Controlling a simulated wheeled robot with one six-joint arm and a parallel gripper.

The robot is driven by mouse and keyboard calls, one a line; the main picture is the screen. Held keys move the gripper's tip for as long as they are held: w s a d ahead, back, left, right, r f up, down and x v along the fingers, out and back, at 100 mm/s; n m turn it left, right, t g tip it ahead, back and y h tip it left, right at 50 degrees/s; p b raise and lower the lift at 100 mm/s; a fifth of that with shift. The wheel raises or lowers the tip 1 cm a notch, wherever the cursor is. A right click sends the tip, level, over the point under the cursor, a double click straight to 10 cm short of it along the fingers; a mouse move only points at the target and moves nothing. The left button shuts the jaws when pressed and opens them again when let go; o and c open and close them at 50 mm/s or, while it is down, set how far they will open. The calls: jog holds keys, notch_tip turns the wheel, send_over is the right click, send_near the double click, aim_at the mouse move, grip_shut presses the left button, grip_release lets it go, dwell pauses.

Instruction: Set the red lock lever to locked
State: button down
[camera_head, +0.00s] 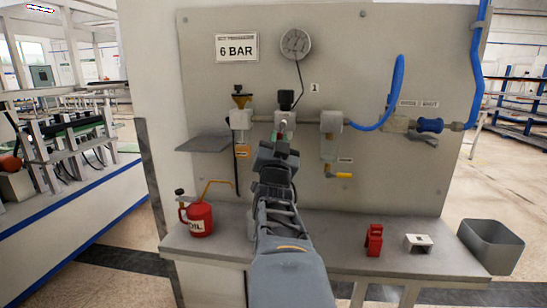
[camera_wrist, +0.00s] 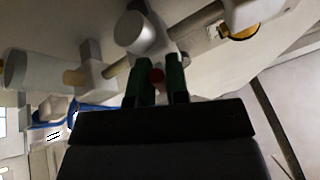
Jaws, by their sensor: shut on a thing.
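The red lock lever (camera_wrist: 157,75) shows in the wrist view as a small round red end between the two green fingertips. My gripper (camera_wrist: 158,84) is shut on it, just by the grey middle unit of the pipe line. The fingers hide most of the lever, so I cannot tell its setting. In the head view my gripper (camera_head: 281,142) reaches up to the middle unit (camera_head: 284,117), below its black knob (camera_head: 286,98); the lever itself is hidden there.
A round gauge (camera_head: 295,43) and a "6 BAR" sign (camera_head: 236,47) are on the panel. A yellow-handled valve (camera_head: 343,175) and a blue hose (camera_head: 398,85) are to the right.

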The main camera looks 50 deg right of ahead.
jog(key=shift+s+d+f+n+t+y+b, duration=0.1)
jog(key=shift+s+n+t+y+b, duration=0.1)
jog(key=shift+n+t+y+b, duration=0.45)
jog(key=shift+s+d+f+n+t+y+b, duration=0.15)
jog(key=shift+n+b, duration=0.15)
jog(key=shift+n, duration=0.8)
jog(key=shift+s+d+r+n+t+y+b, duration=0.1)
jog(key=shift+s+n+t+y+b, duration=0.25)
jog(key=shift+n, duration=0.5)
jog(key=shift+w, duration=0.15)
jog(key=c, duration=1.1)
grip_release()
jog(key=shift+b, duration=0.35)
